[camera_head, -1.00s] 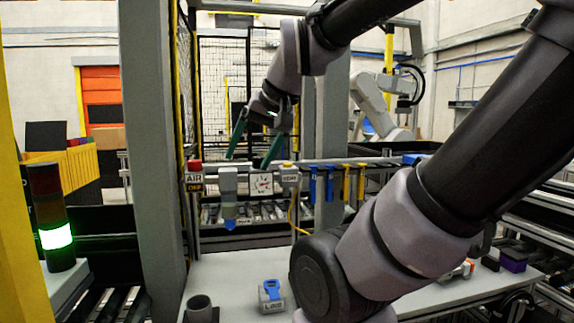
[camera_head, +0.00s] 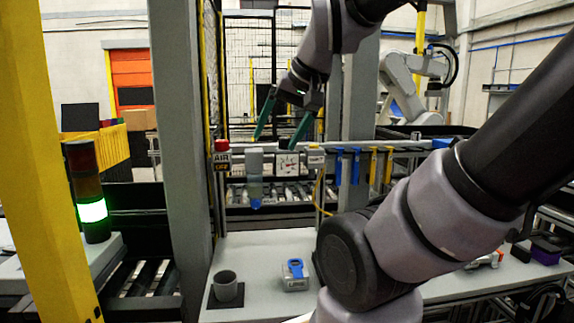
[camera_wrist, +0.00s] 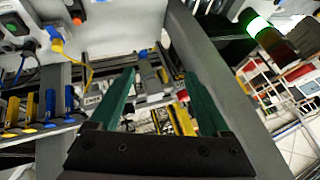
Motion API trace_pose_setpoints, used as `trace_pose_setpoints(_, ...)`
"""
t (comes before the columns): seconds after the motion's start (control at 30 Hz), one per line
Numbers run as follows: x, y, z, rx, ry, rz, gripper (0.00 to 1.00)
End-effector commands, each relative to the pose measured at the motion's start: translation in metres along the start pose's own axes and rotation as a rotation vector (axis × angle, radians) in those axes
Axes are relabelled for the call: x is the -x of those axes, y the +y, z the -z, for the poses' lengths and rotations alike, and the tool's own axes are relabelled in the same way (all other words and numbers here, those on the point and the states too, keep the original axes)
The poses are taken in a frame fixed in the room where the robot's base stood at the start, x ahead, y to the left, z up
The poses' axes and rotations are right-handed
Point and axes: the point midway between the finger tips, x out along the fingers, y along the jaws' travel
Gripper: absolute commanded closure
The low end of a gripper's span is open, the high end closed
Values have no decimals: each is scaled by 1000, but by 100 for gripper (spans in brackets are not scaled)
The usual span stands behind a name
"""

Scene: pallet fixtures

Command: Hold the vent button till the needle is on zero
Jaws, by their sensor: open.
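The vent button's box (camera_head: 316,158), with a small yellow top, stands on the rail right of the gauge. The white square gauge (camera_head: 287,164) has a dark needle and some red on its face; its reading is too small to tell. My gripper (camera_head: 275,140) is open and empty, its two green fingers angled down above and slightly left of the gauge in the picture. It appears apart from the button. In the wrist view my gripper (camera_wrist: 159,73) also has its fingers spread, with the rail fittings beyond them; the gauge is not clear there.
A red-topped AIR OFF post (camera_head: 221,146) and a filter bowl (camera_head: 255,182) are left of the gauge. Blue and yellow hanging tools (camera_head: 372,165) are to the right. A grey cup (camera_head: 226,286) and a blue-latched box (camera_head: 295,274) sit on the bench below. A grey post (camera_head: 181,130) stands left.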

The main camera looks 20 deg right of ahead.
Motion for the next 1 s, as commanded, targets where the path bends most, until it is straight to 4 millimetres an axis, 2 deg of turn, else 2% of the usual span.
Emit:
trace_pose_setpoints(0.13,0,0,0,0,0,0,19)
trace_pose_setpoints(0.17,0,0,0,0,0,0,23)
trace_pose_setpoints(0.3,0,0,0,0,0,0,77)
trace_pose_setpoints(0.37,0,0,0,0,0,0,100)
trace_pose_setpoints(1.0,0,0,0,0,0,0,100)
